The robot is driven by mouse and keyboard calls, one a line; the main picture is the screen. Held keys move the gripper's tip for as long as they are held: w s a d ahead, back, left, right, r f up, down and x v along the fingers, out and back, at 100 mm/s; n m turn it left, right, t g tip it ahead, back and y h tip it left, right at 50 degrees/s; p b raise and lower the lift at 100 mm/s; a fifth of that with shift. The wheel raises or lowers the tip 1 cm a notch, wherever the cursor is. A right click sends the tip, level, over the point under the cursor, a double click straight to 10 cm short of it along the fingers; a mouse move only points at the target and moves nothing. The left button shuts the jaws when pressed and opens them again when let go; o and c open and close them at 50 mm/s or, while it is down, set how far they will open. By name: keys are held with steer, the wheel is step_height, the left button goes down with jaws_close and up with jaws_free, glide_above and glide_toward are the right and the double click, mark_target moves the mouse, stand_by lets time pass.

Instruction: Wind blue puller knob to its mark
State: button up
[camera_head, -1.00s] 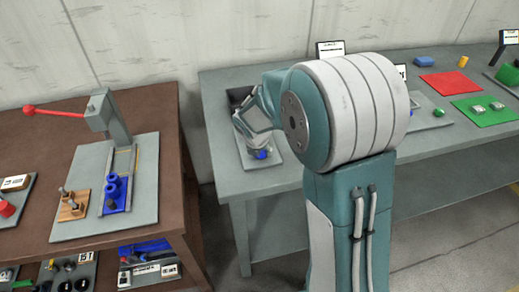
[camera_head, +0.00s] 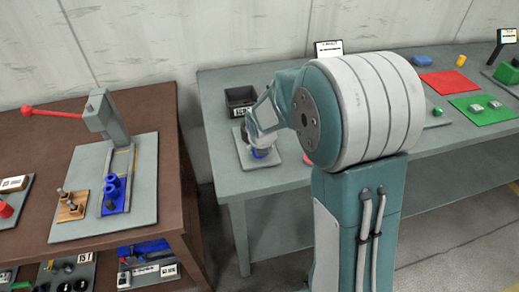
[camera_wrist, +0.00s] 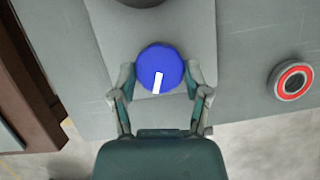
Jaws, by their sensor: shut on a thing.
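The blue puller knob (camera_wrist: 157,64) is round with a white pointer line that points down and slightly left in the wrist view. It sits over a light grey plate (camera_wrist: 98,22). My gripper (camera_wrist: 160,80) has one finger on each side of the knob, and it is shut on it. The mark cannot be made out in either view.
A dark bin (camera_head: 240,98) stands behind the plate. A red-ringed round part (camera_wrist: 291,81) lies to the right in the wrist view. A brown bench (camera_head: 165,100) with a red-handled press (camera_head: 105,115) stands to the left, across a gap.

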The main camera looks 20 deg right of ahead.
steer(key=shift+f, duration=0.1)
steer(key=o, duration=1.1)
steer(key=shift+a, duration=0.1)
steer(key=v, duration=1.2)
steer(key=shift+w, duration=0.15)
steer(key=shift+o, duration=0.2)
